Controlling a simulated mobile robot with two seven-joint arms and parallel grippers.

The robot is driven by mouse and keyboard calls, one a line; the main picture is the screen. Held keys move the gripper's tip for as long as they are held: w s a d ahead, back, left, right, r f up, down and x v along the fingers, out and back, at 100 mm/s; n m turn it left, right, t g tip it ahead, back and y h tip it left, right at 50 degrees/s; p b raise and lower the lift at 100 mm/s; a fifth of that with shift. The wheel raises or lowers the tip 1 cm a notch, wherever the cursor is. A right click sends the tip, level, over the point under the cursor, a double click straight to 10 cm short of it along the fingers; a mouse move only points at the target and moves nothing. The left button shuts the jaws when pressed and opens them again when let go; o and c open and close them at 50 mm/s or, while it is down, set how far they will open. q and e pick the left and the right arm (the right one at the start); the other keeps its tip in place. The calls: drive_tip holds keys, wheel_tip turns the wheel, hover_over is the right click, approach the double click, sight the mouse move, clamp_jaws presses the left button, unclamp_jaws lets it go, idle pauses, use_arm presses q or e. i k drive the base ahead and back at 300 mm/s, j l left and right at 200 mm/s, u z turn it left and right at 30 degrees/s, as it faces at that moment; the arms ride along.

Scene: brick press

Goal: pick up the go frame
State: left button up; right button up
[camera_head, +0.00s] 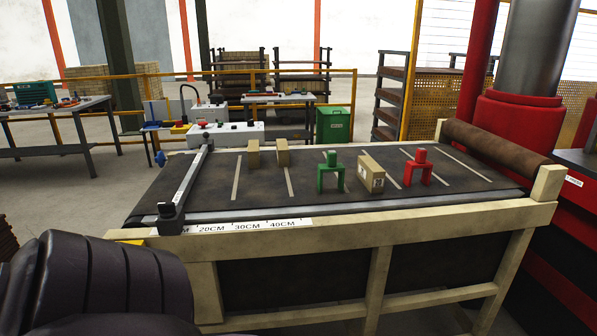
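A green arch-shaped frame (330,174) with a knob on top stands upright on the dark belt of the conveyor table (300,226). I take it as the go frame by its colour; no label is readable on it. A similar red frame (418,168) stands further right on the belt. A tan brick (371,175) with a small pale label stands between the two frames, apart from the green one. A dark rounded part of my own arm fills the lower left corner. Neither gripper shows, and nothing touches the green frame.
Two tan bricks (254,153) (282,152) stand left of the green frame. A metal bar (186,180) crosses the belt's left end. A ruler strip (248,226) runs along the near edge. A roller (495,149) and red press (517,125) stand right. Belt before the green frame is clear.

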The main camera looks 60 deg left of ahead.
sight(331, 165)
drive_tip(key=u, duration=1.75)
